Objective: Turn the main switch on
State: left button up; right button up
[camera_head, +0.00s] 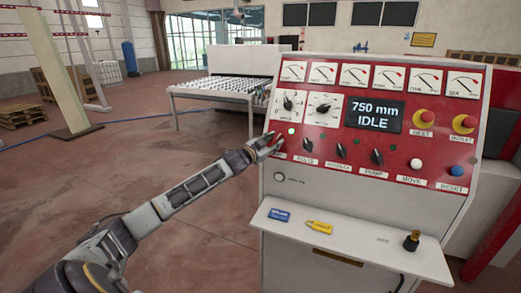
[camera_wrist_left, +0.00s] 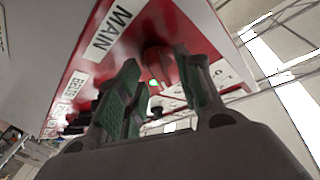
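The main switch (camera_wrist_left: 154,58) is a dark reddish knob on the red panel, beside the white MAIN label (camera_wrist_left: 112,29) in the left wrist view. In the head view my left gripper covers the switch at the panel's left edge. My left gripper (camera_head: 274,144) is at the panel, just below a lit green lamp (camera_head: 292,131). In the left wrist view its two green-padded fingers (camera_wrist_left: 157,62) stand apart, with the switch showing between their tips. I cannot tell whether they touch it. My right gripper is not in view.
The control console (camera_head: 300,225) carries several dark knobs, gauges and a display (camera_head: 374,114) reading "750 mm IDLE". Red mushroom buttons (camera_head: 424,117) sit at right. A shelf (camera_head: 350,240) below holds small items. A roller table (camera_head: 215,92) stands behind.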

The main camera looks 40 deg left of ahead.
pick_arm(q)
jog(key=shift+s, duration=0.15)
jog(key=s, duration=1.1)
jog(key=shift+s+a, duration=0.15)
jog(key=shift+a, duration=0.1)
dwell(1.2)
dwell(0.5)
jog(key=shift+r+m, duration=0.1)
jog(key=shift+m, duration=0.3)
